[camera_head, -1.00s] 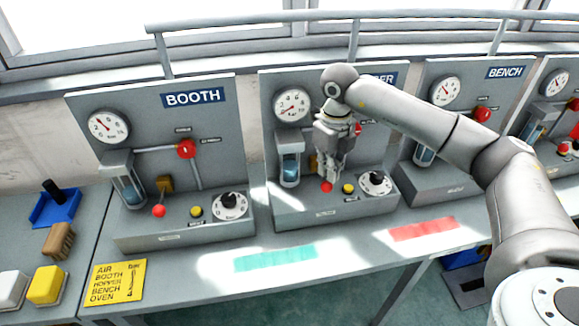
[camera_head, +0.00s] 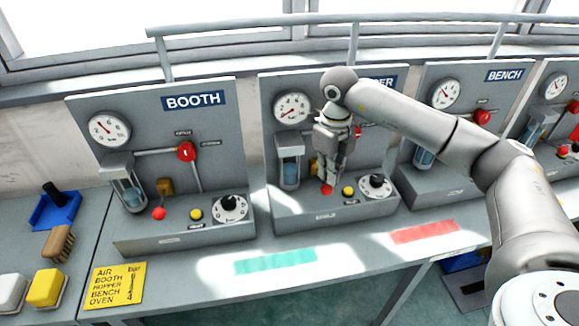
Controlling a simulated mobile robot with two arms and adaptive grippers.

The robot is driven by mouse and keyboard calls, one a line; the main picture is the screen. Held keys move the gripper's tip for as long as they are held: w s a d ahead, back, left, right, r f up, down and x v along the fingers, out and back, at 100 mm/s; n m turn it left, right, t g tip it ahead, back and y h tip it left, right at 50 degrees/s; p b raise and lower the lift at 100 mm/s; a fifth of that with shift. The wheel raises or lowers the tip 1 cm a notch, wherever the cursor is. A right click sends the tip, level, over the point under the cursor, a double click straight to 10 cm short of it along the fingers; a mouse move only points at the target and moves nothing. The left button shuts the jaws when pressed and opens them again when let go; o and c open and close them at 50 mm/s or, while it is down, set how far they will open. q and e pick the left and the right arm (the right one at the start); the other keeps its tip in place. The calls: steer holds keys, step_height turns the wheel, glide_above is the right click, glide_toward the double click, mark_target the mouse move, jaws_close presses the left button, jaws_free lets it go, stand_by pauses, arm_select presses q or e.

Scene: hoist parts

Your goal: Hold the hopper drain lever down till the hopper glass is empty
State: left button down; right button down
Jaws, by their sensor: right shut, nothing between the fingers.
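The hopper station (camera_head: 335,215) is the grey middle unit, its sign (camera_head: 383,82) mostly hidden by my right arm. Its hopper glass (camera_head: 289,172) stands at the left of the panel with some blue inside; the exact level is too small to read. The red knob (camera_head: 327,190) of the drain lever is low on the panel, right of the glass. My right gripper (camera_head: 328,180) points down with shut, empty fingers right at the knob, apparently touching its top. The fingers hide the lever behind. My left gripper is not in view.
A gauge (camera_head: 292,108), yellow button (camera_head: 348,190) and black dial (camera_head: 376,184) sit close around the gripper. The booth station (camera_head: 180,235) is to the left, the bench station (camera_head: 440,185) to the right. The counter front with a teal strip (camera_head: 275,261) is clear.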

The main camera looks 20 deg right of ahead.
mark_target(327, 185)
steer(key=shift+f, duration=0.25)
steer(key=shift+f+b, duration=2.25)
steer(key=shift+f, duration=0.65)
steer(key=shift+r, duration=0.15)
steer(key=shift+r+p, duration=2.4)
steer(key=shift+r, duration=1.05)
steer(key=shift+s, duration=0.1)
steer(key=s+a+r+p, duration=0.1)
steer(key=s+a+r, duration=0.1)
steer(key=s, duration=0.7)
steer(key=shift+s+a+r, duration=0.15)
steer(key=shift+s+r, duration=0.15)
steer(key=shift+r, duration=0.2)
